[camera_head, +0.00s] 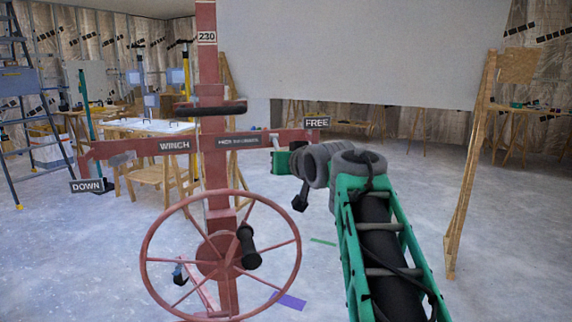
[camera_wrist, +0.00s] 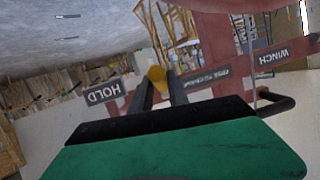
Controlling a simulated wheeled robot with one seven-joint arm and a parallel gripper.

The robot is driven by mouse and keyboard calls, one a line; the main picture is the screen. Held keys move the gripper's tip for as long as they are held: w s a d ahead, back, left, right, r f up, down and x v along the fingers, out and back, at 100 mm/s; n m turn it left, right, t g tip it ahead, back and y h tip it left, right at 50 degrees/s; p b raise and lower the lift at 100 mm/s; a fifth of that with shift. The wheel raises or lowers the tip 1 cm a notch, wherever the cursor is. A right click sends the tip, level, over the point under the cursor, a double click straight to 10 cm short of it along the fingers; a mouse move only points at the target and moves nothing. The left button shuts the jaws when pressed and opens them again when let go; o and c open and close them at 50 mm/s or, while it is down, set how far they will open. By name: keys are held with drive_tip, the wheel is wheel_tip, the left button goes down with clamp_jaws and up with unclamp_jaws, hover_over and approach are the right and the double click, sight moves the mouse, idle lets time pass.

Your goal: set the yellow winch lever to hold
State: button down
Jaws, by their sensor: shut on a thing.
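The yellow winch lever (camera_wrist: 157,74) shows in the wrist view as a small rounded yellow end between my fingers. My gripper (camera_wrist: 161,80) is shut on it. A HOLD sign (camera_wrist: 103,93) is just left of the fingers there, upside down. In the head view my gripper (camera_head: 275,141) is at the right part of the red winch crossbar (camera_head: 105,149), below and left of the FREE sign (camera_head: 317,123). My gripper and wrist hide the lever in the head view, and I see no HOLD sign there.
A red spoked handwheel (camera_head: 150,252) with a black crank handle (camera_head: 248,246) stands in front of the red mast (camera_head: 207,75). A DOWN sign (camera_head: 87,186) hangs at left. A large pale panel (camera_head: 360,50) is behind. A wooden stand (camera_head: 468,170) is right of my arm.

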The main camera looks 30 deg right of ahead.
drive_tip(key=c, duration=1.3)
unclamp_jaws()
drive_tip(key=p+v, duration=0.1)
drive_tip(key=v, duration=0.6)
drive_tip(key=shift+s, duration=0.35)
